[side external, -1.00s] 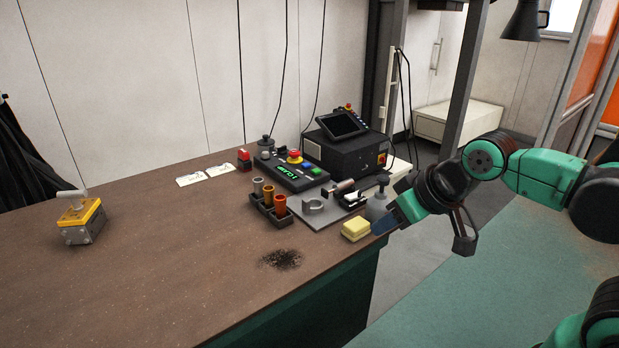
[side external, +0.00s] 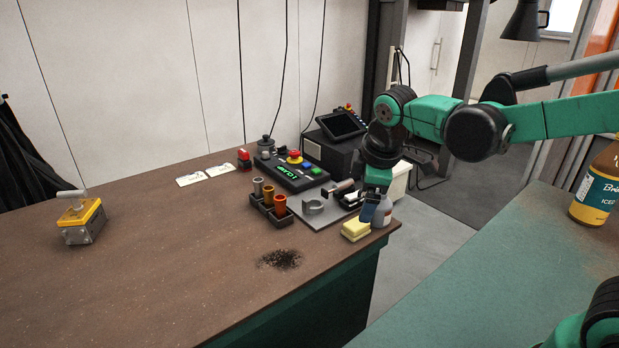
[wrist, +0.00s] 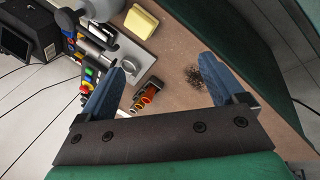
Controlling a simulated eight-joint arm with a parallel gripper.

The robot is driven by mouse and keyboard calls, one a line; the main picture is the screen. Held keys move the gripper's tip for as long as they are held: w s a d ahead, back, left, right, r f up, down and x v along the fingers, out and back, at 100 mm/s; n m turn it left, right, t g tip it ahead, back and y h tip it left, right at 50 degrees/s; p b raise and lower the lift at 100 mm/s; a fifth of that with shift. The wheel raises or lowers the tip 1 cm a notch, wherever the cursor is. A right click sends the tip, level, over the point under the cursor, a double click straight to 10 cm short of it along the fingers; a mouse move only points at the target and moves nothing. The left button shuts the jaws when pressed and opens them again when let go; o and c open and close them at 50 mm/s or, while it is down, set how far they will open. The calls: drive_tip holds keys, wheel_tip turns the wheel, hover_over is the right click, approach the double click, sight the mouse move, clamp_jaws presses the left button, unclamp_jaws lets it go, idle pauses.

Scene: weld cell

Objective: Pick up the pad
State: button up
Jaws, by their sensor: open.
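The pale yellow pad (side external: 355,230) lies flat on the brown bench near its right front edge. It also shows at the top of the wrist view (wrist: 141,21), beyond the fingertips and left of the middle between them. My gripper (side external: 369,213) points down just behind and above the pad, apart from it as far as I can tell.
A grey squeeze bottle (side external: 383,211) stands right beside my gripper. A metal plate with a clamp (side external: 313,206), a rack of coloured cups (side external: 270,208) and a control box (side external: 291,174) stand to the left. A dark smudge (side external: 281,259) marks otherwise clear bench in front.

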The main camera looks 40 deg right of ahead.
drive_tip(key=w+d+f+n+g+h, duration=0.1)
drive_tip(key=w+d+f+n, duration=0.1)
drive_tip(key=w+f+n, duration=0.15)
drive_tip(key=n+g+h, duration=0.1)
drive_tip(key=n+g, duration=0.1)
drive_tip(key=n, duration=0.3)
hover_over(356, 223)
drive_tip(key=a, duration=0.3)
wheel_tip(356, 223, down, 4)
drive_tip(key=shift+s+d+f, duration=0.1)
drive_tip(key=shift+d+f+n+g, duration=0.1)
drive_tip(key=shift+f+n+g, duration=0.15)
drive_tip(key=shift+n+g, duration=0.1)
drive_tip(key=shift+x, duration=2.7)
drive_tip(key=shift+d+r, duration=0.1)
drive_tip(key=shift+d, duration=0.05)
clamp_jaws()
drive_tip(key=shift+r, duration=0.1)
